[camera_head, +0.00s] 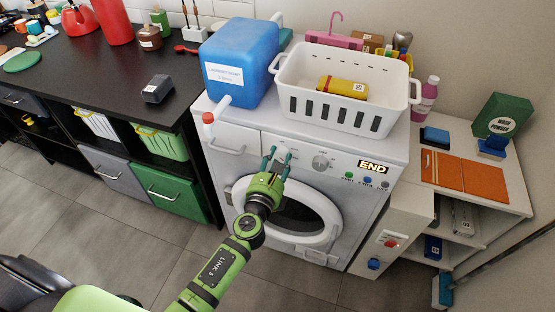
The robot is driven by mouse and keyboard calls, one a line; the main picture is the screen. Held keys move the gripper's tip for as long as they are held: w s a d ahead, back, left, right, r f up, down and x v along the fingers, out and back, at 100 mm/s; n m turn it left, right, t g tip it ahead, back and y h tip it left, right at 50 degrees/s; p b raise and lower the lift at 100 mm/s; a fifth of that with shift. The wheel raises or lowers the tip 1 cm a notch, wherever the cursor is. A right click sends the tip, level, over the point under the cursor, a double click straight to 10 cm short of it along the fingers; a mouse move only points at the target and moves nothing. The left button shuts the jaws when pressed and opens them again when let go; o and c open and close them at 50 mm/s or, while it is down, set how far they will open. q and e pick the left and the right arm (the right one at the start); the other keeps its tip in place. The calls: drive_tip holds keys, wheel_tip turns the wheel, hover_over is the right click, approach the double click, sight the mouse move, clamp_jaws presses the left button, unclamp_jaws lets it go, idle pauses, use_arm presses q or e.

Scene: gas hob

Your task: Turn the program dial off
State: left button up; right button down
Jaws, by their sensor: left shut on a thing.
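The white washing machine (345,205) has a front panel with a round grey dial (320,162) in plain view. My left gripper (277,156) is at the panel, left of that dial and above the round door. Its two teal fingers point up at the panel and are shut on a small knob, mostly hidden between them. I cannot tell from the picture which of the two is the program dial, nor read a pointer on either. The display (372,167) right of the grey dial reads END. My right gripper is not in view.
A blue detergent container (240,62) and a white basket (345,85) stand on top of the machine. A red-capped spout (209,118) juts out at the front left. Small coloured buttons (365,181) sit below the display. Shelves (465,230) stand at right.

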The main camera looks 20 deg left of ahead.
use_arm(q)
drive_tip(key=n, duration=0.4)
drive_tip(key=n+h, duration=0.1)
drive_tip(key=n, duration=0.2)
drive_tip(key=shift+n, duration=0.3)
drive_tip(key=n, duration=0.3)
drive_tip(key=shift+a+r, duration=0.1)
drive_tip(key=n, duration=0.3)
drive_tip(key=shift+n+h, duration=0.3)
drive_tip(key=shift+n, duration=0.1)
drive_tip(key=n, duration=0.5)
drive_tip(key=shift+a+h, duration=0.1)
drive_tip(key=shift+h, duration=0.2)
drive_tip(key=n+p, duration=0.1)
drive_tip(key=n, duration=0.5)
drive_tip(key=shift+t, duration=0.3)
drive_tip(key=shift+n, duration=0.3)
drive_tip(key=o, duration=1.2)
drive_tip(key=shift+c, duration=0.2)
